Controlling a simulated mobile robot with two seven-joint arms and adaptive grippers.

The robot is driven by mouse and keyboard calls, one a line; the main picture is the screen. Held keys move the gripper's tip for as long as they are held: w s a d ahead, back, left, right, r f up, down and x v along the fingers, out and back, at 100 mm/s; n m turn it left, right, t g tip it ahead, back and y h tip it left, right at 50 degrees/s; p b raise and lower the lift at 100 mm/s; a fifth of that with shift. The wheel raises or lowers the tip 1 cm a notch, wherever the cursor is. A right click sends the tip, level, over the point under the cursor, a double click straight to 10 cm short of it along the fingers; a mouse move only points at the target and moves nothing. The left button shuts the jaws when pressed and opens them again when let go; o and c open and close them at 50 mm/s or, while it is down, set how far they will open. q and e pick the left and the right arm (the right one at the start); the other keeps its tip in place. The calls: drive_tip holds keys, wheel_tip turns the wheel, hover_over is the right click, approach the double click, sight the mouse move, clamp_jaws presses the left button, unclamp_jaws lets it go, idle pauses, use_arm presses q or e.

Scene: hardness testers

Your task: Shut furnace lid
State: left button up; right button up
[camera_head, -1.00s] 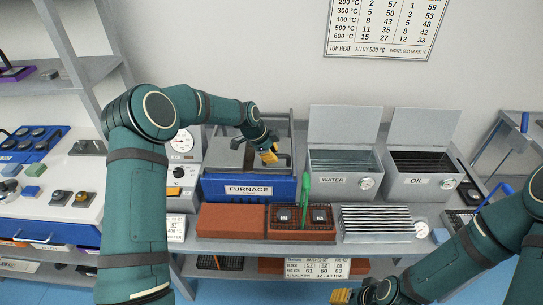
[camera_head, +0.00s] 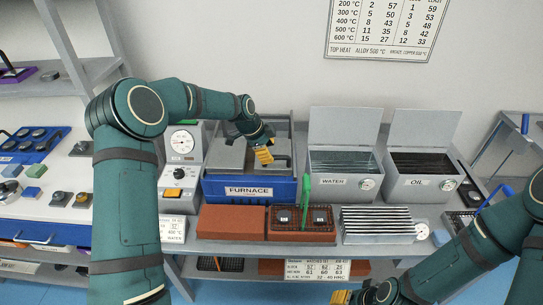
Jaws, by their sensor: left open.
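The blue furnace (camera_head: 250,189) with its "FURNACE" label stands on the bench at centre. Its grey lid (camera_head: 230,155) shows at the top left of the furnace, partly behind my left arm; how far it is open I cannot tell. My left gripper (camera_head: 265,158), with yellow fingertips, is open above the furnace top, pointing down and to the right. Whether it touches the lid is unclear. My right gripper (camera_head: 342,297) shows only in part at the bottom edge, in front of the bench.
Right of the furnace stand the WATER tank (camera_head: 333,182) and the OIL tank (camera_head: 420,185), both with raised lids. In front are a red brick (camera_head: 232,222), a tray with two dark blocks (camera_head: 302,228) and a metal rack (camera_head: 378,225). A gauge unit (camera_head: 181,175) stands left.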

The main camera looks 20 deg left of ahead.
use_arm(q)
drive_tip(key=v, duration=0.8)
drive_tip(key=shift+r, duration=0.15)
drive_tip(key=shift+s, duration=0.1)
drive_tip(key=s+d+f+n+g, duration=0.1)
drive_tip(key=s+d+f+n, duration=0.4)
drive_tip(key=f, duration=0.4)
drive_tip(key=s+d+f+n, duration=0.3)
drive_tip(key=s+d+f, duration=0.3)
drive_tip(key=s+f, duration=0.15)
drive_tip(key=s+d+f+n, duration=0.2)
drive_tip(key=s+f+n, duration=0.2)
drive_tip(key=s, duration=0.5)
drive_tip(key=s+d+f+n, duration=0.2)
drive_tip(key=s+f+n, duration=0.2)
drive_tip(key=s, duration=0.5)
drive_tip(key=shift+s+n+g, duration=0.15)
drive_tip(key=shift+n+g, duration=0.15)
drive_tip(key=shift+n, duration=0.1)
drive_tip(key=shift+f, duration=0.1)
